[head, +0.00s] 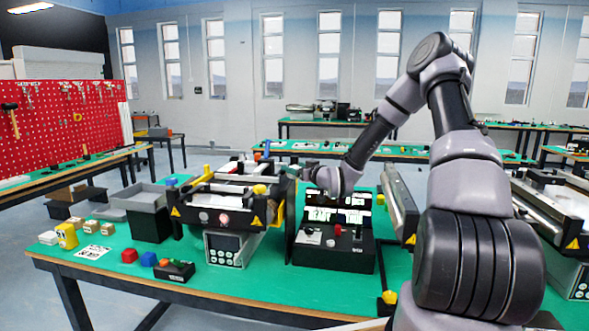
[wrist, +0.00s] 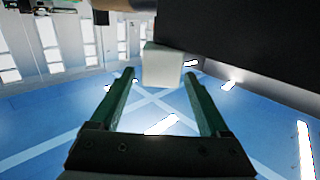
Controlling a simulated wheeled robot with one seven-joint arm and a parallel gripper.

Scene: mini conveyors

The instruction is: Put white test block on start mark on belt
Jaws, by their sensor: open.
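In the wrist view my gripper (wrist: 159,77) is open, with its two green fingers apart. A white block (wrist: 162,65) shows at the fingertips, between them in the picture; whether either finger touches it is unclear. A dark body fills the upper right behind it. A mini conveyor (head: 215,197) with a belt stands left of the arm. I cannot make out the start mark.
On the green bench (head: 150,295), a grey bin (head: 140,196), a yellow mug (head: 67,236), small boxes and coloured blocks sit at the left. A second conveyor (head: 399,205) stands right of the control box. The bench front is partly clear.

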